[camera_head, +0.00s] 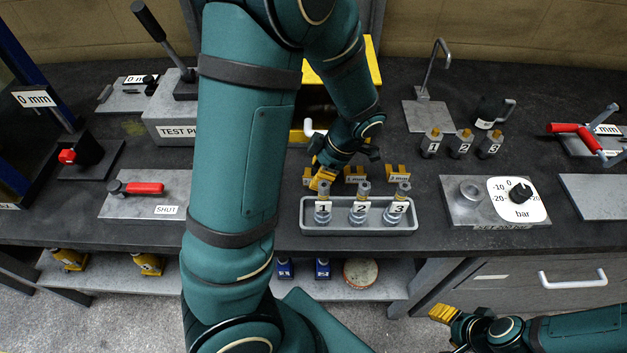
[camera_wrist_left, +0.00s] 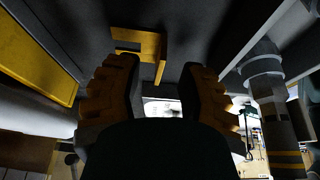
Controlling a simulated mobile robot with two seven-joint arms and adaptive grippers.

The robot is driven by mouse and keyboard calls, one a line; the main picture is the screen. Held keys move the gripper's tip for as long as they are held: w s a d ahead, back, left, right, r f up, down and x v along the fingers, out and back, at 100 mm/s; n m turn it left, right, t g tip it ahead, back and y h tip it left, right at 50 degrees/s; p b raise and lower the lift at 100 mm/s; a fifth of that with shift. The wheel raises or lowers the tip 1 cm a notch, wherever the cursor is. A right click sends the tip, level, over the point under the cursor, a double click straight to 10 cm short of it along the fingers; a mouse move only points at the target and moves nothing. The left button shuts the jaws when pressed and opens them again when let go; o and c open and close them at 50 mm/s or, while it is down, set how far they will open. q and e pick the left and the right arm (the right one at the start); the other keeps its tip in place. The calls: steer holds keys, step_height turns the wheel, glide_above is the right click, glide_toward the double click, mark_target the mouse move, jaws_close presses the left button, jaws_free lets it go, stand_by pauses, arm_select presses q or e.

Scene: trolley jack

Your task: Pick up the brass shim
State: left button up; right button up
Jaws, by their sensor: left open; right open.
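Several small brass-yellow pieces stand in a row behind the grey tray: one at the left (camera_head: 307,173), one in the middle (camera_head: 355,174) and one at the right (camera_head: 398,171). Small labels sit on them, with the right ones seeming to read mm. My left gripper (camera_head: 322,178) is open beside the left and middle pieces, just behind the tray. In the left wrist view, a slotted brass piece (camera_wrist_left: 150,50) shows ahead of the open, empty fingers (camera_wrist_left: 158,95), apart from them. My right gripper (camera_head: 441,314) is open at the lower right, away from the pieces.
The grey tray (camera_head: 432,221) holds three numbered metal fittings close in front of my left gripper. A pressure dial block (camera_head: 459,211) stands to the right, with three numbered brass-topped items (camera_head: 461,142) behind. A red-handled valve plate (camera_head: 120,207) lies left. My left arm hides part of the bench.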

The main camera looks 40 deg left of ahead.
arm_select(q)
steer(key=shift+x, duration=0.95)
jaws_close()
steer(key=shift+r, duration=0.1)
